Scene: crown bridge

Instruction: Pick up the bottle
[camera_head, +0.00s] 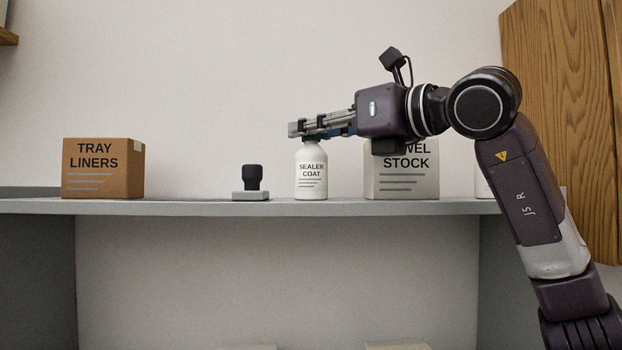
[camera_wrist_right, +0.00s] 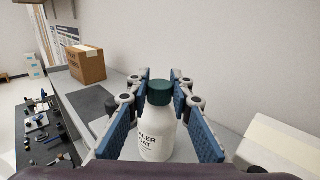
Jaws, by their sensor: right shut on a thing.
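A white bottle (camera_head: 311,175) labelled "SEALER COAT" stands upright on the grey shelf (camera_head: 200,207). In the right wrist view the bottle (camera_wrist_right: 157,138) has a dark green cap (camera_wrist_right: 159,92). My right gripper (camera_head: 318,128) reaches in from the right at the bottle's top and hides the cap in the head view. Its blue finger pads lie on either side of the cap and upper bottle, and it is shut on the bottle. The bottle's base looks level with the shelf top. My left gripper is in neither view.
A dark-knobbed stamp (camera_head: 252,183) stands left of the bottle, and a brown "TRAY LINERS" box (camera_head: 103,170) farther left. A pale box (camera_head: 400,182) marked "STOCK" stands right, partly behind my arm. Another white thing (camera_head: 483,186) is mostly hidden. A wooden cabinet (camera_head: 560,90) is at right.

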